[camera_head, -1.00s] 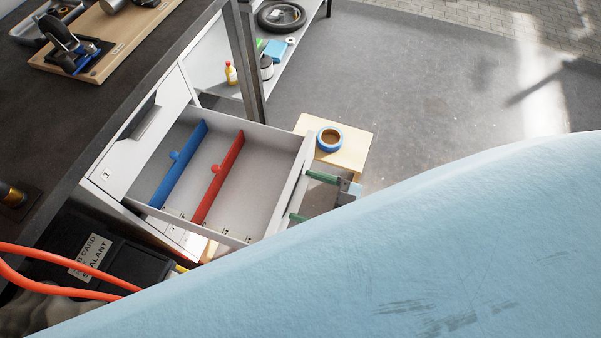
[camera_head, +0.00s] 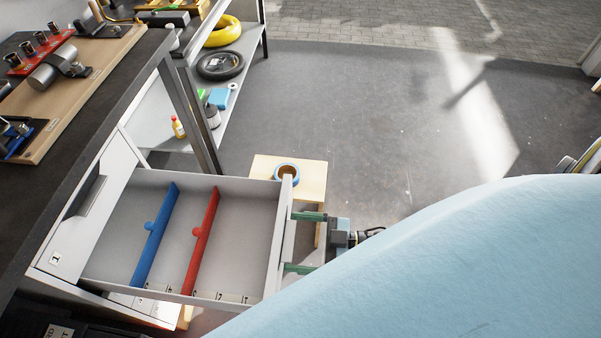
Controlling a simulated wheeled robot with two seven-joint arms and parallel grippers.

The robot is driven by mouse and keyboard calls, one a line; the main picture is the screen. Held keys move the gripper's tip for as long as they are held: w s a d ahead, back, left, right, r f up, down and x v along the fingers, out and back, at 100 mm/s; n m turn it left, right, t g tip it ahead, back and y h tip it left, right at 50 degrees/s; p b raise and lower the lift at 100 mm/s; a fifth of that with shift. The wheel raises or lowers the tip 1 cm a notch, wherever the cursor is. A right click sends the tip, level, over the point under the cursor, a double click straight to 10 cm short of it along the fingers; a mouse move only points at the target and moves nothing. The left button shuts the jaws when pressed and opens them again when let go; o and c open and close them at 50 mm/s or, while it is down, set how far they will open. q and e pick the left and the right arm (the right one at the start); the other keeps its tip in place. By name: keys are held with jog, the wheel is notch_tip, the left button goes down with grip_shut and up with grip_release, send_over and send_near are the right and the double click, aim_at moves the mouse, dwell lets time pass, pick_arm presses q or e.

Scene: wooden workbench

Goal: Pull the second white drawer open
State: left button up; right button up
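The second white drawer (camera_head: 262,232) is pulled well out of the white cabinet, below the shut top drawer (camera_head: 90,205) marked 1. Inside it are a blue divider (camera_head: 155,235) and a red divider (camera_head: 202,242); the rest of its floor looks bare. My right gripper (camera_head: 290,242) is at the outer side of the drawer's front panel. Its two green fingers are spread apart and point left at the panel. I cannot tell whether they touch it, and no handle shows between them. My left gripper is not in view.
A small wooden stool (camera_head: 312,178) with a blue tape roll (camera_head: 287,172) stands just behind the drawer front. The dark workbench top (camera_head: 75,125) lies left. Open grey floor (camera_head: 370,130) spreads behind and right. A large light blue surface hides the lower right.

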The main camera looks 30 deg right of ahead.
jog(key=v, duration=1.3)
jog(key=shift+s+d, duration=0.15)
jog(key=d+f+m+g+h, duration=0.1)
jog(key=d+f+m+h, duration=0.2)
jog(key=f+h, duration=0.55)
jog(key=d+f+m+g+h, duration=0.1)
jog(key=d+f+m+h, duration=0.15)
jog(key=f, duration=1.15)
jog(key=s+a+f+m+g+h, duration=0.1)
jog(key=s+f+g, duration=0.3)
jog(key=s, duration=0.4)
jog(key=s+a+f+m+g+h, duration=0.1)
jog(key=s+a+f+g, duration=0.3)
jog(key=s, duration=0.5)
notch_tip(320, 180, down, 3)
jog(key=shift+a+r+h, duration=0.2)
jog(key=shift+a+h, duration=0.05)
jog(key=shift+h, duration=0.45)
jog(key=shift+s, duration=0.1)
jog(key=shift+c, duration=0.3)
